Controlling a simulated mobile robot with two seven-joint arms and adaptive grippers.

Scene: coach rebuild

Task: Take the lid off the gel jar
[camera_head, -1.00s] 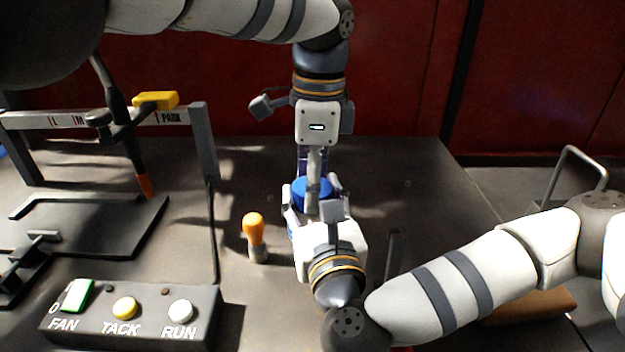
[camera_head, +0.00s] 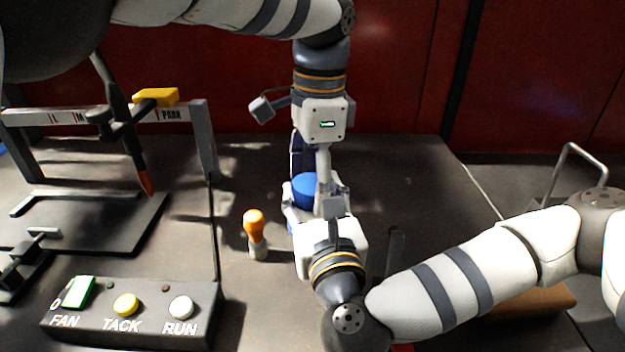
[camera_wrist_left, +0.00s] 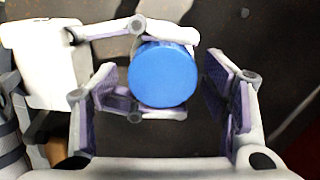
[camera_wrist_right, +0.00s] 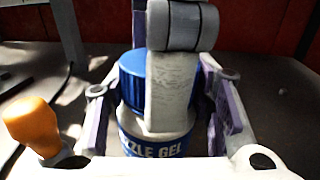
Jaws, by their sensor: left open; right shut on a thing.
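The gel jar (camera_wrist_right: 152,146), with part of a label reading "ZZLE GEL", stands upright in the right wrist view. Its blue lid (camera_wrist_left: 163,74) is on it and also shows in the head view (camera_head: 305,190). My right gripper (camera_head: 314,207) is shut on the jar body, a finger on each side. My left gripper (camera_wrist_left: 160,100) points down from above and is open. Its fingers stand apart on either side of the lid, with gaps between them and the lid. One left finger hides part of the lid in the right wrist view.
An orange-handled tool (camera_head: 254,232) stands left of the jar. A control box (camera_head: 135,315) with FAN, TACK and RUN buttons sits at the front left. A rack (camera_head: 204,140) with a yellow block (camera_head: 156,97) stands at the left. The dark table right of the jar is mostly clear.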

